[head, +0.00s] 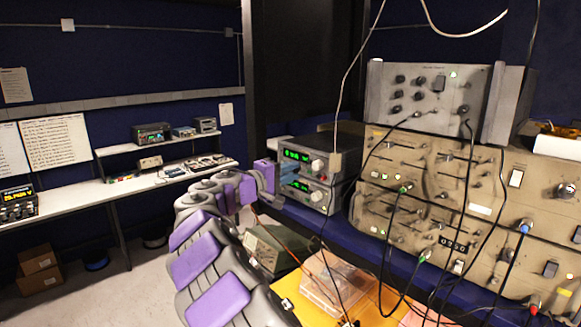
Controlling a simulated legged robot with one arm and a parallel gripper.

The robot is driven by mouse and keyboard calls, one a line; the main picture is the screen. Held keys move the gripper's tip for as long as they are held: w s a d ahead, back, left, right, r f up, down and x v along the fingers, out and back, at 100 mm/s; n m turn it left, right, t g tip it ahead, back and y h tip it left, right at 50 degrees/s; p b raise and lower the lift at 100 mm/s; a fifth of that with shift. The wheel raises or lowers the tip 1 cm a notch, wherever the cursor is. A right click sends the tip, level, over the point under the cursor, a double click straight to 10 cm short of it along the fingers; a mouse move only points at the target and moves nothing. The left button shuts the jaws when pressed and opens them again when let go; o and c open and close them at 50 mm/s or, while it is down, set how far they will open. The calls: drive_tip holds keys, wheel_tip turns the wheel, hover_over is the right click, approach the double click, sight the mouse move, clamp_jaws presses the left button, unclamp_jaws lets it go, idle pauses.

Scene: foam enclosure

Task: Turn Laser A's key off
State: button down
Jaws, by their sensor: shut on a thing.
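Two stacked grey units with green displays stand on the blue bench in the middle of the head view, an upper unit (308,158) and a lower unit (320,196). No label is readable, so I cannot tell which is Laser A. My arm with purple pads reaches up from the bottom to their left front side. My gripper (271,182) is at the left end of their front panels, small and dark in this view. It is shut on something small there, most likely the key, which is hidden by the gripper.
A large beige instrument rack (440,195) with many knobs and cables stands right of the units. A clear plastic box (333,280) lies on an orange board in front. A green-grey box (268,250) sits beside my arm. White shelves (90,193) line the left wall.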

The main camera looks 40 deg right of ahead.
drive_tip(key=shift+w+f+n, duration=0.1)
drive_tip(key=shift+f+n, duration=0.05)
drive_tip(key=shift+n, duration=0.35)
drive_tip(key=c, duration=1.4)
unclamp_jaws()
drive_tip(key=o, duration=0.4)
drive_tip(key=shift+w+a, duration=0.1)
drive_tip(key=shift+w, duration=0.2)
drive_tip(key=shift+o, duration=0.2)
drive_tip(key=s+a+b, duration=0.1)
drive_tip(key=a+b, duration=0.2)
drive_tip(key=a, duration=1.4)
drive_tip(key=shift+s+a, duration=0.3)
drive_tip(key=shift+s, duration=0.05)
